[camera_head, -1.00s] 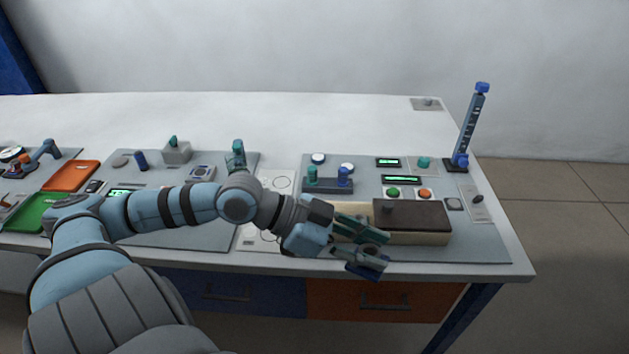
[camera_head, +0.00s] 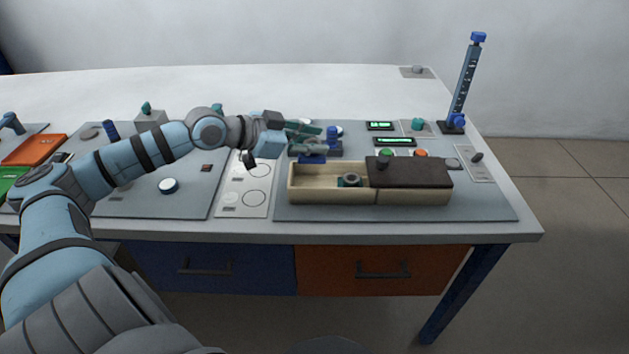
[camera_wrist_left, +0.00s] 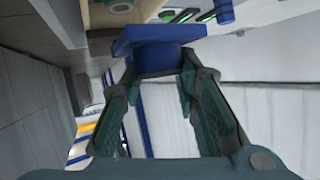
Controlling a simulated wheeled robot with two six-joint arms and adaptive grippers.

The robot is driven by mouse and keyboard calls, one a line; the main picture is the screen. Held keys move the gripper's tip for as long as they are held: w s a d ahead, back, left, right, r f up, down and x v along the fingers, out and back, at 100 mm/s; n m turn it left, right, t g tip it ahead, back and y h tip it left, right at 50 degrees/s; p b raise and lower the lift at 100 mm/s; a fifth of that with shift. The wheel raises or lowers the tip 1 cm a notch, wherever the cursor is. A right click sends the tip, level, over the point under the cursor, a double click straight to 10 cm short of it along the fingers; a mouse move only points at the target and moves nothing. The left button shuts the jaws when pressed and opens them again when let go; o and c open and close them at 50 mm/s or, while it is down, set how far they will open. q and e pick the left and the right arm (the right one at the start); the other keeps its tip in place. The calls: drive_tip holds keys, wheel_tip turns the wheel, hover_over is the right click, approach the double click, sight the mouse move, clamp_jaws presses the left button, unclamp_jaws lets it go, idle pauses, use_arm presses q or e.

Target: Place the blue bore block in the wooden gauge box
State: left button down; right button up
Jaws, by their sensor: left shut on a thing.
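My left gripper (camera_head: 303,140) is shut on the blue bore block (camera_head: 312,159), just behind the back left edge of the wooden gauge box (camera_head: 325,195). In the left wrist view the blue block (camera_wrist_left: 160,45) sits between the fingertips (camera_wrist_left: 160,72), with a wide flat part beyond them; its bore is not visible. The box's left part is open and holds a dark ring-shaped piece (camera_head: 349,179). A dark brown lid (camera_head: 420,172) with a knob covers its right part. My right gripper is not in view.
A holder with a blue peg (camera_head: 332,133) stands close behind the gripper. Green and orange buttons (camera_head: 421,153) and displays (camera_head: 395,141) lie behind the lid. A tall blue gauge column (camera_head: 465,85) stands at the back right. The mat in front of the box is clear.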

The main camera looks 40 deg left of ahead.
use_arm(q)
wheel_tip(320, 180, down, 8)
drive_tip(key=shift+r+b, duration=0.25)
drive_tip(key=shift+b, duration=0.7)
drive_tip(key=shift+f+b, duration=0.3)
drive_tip(key=shift+f, duration=0.35)
drive_tip(key=c, duration=1.5)
unclamp_jaws()
